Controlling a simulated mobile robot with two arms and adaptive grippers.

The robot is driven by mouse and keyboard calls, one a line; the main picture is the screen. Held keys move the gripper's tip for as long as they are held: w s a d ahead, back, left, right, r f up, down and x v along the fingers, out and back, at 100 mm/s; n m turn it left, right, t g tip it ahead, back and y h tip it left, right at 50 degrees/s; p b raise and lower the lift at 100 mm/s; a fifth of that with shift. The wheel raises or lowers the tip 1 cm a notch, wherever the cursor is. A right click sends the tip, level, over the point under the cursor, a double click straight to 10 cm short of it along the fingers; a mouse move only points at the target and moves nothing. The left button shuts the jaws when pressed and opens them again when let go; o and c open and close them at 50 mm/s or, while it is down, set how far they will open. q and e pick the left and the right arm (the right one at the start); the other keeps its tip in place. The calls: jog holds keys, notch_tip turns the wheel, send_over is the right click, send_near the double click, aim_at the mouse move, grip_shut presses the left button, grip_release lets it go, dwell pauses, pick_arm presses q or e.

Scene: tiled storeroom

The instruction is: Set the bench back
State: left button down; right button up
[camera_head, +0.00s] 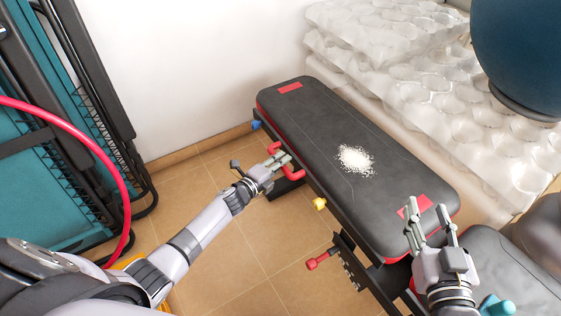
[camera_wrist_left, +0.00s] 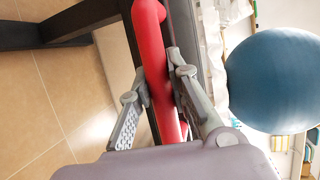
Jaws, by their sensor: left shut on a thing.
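The workout bench (camera_head: 318,130) has a long black pad with red patches and stands in the middle of the head view, running from the wall toward the lower right. A second black pad section (camera_head: 490,270) is at the lower right. A red handle (camera_head: 293,174) sticks out of the bench's left side. My left gripper (camera_head: 284,158) is shut on this red handle, which passes between its fingers in the left wrist view (camera_wrist_left: 160,75). My right gripper (camera_head: 430,205) is open and empty above the near end of the long pad.
A patch of white grains (camera_head: 355,159) lies on the long pad. Bubble-wrapped stacks (camera_head: 430,75) and a blue ball (camera_head: 525,50) stand along the right. Folded teal-and-black frames (camera_head: 50,180) and a red hoop (camera_head: 122,185) are at left. Tiled floor left of the bench is clear.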

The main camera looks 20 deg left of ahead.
pick_arm(q)
jog(key=shift+s+a+f, duration=0.1)
jog(key=shift+s+f, duration=0.1)
jog(key=shift+f, duration=0.3)
pick_arm(e)
jog(key=shift+r, duration=0.3)
pick_arm(q)
jog(key=c, duration=1.5)
grip_release()
jog(key=shift+w+f, duration=0.1)
pick_arm(e)
jog(key=shift+w+f, duration=0.1)
jog(key=shift+w, duration=0.05)
jog(key=shift+a, duration=0.1)
pick_arm(q)
jog(key=v, duration=1.2)
jog(key=shift+r, duration=0.2)
